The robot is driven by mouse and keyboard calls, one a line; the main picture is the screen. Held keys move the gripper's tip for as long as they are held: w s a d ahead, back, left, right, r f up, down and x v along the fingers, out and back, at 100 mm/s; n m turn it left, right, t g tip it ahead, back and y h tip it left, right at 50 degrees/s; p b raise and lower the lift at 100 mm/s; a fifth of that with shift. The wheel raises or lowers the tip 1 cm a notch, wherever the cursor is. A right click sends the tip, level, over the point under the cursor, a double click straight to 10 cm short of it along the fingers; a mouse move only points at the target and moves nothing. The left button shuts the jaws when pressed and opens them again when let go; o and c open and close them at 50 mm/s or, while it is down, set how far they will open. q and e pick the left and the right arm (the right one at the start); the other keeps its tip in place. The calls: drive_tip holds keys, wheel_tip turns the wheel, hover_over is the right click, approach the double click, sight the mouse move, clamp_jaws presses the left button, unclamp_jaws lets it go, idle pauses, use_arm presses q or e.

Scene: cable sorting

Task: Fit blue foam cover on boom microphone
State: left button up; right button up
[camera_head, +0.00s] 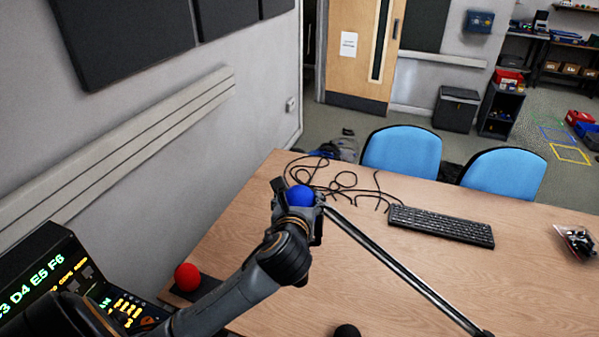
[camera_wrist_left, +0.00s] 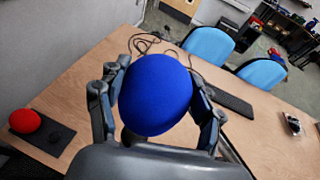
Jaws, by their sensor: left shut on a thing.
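The blue foam cover (camera_head: 300,195) is a round ball held at the end of my left arm. My left gripper (camera_head: 298,205) is shut on it; in the left wrist view the blue foam cover (camera_wrist_left: 156,95) sits between the fingers of the gripper (camera_wrist_left: 158,100). The boom microphone's thin dark pole (camera_head: 400,268) slants from the lower right up to beside the gripper. Its upper end is close to the cover, partly hidden by the fingers. I cannot tell whether the cover touches the microphone or is around it. My right gripper is not in view.
A red foam ball (camera_head: 187,277) sits on a dark pad at the table's left. A black ball (camera_head: 346,331) shows at the bottom edge. Black cables (camera_head: 340,182), a keyboard (camera_head: 441,226) and a clear bag (camera_head: 577,241) lie on the wooden table (camera_head: 440,285). Blue chairs (camera_head: 402,150) stand behind.

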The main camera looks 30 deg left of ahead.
use_arm(q)
drive_tip(key=shift+w+a+r, duration=0.1)
drive_tip(key=shift+w+r, duration=0.05)
drive_tip(key=shift+r, duration=0.05)
drive_tip(key=shift+f, duration=0.1)
wheel_tip(320, 180, down, 3)
drive_tip(key=shift+f, duration=0.55)
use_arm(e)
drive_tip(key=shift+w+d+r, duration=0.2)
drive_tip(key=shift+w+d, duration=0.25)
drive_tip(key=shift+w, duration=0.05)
use_arm(q)
drive_tip(key=shift+f, duration=0.15)
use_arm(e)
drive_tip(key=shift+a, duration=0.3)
use_arm(q)
drive_tip(key=shift+f, duration=0.3)
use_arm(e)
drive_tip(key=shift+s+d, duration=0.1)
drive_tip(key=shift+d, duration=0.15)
use_arm(q)
drive_tip(key=shift+f+b, duration=1.15)
drive_tip(key=shift+f, duration=1.2)
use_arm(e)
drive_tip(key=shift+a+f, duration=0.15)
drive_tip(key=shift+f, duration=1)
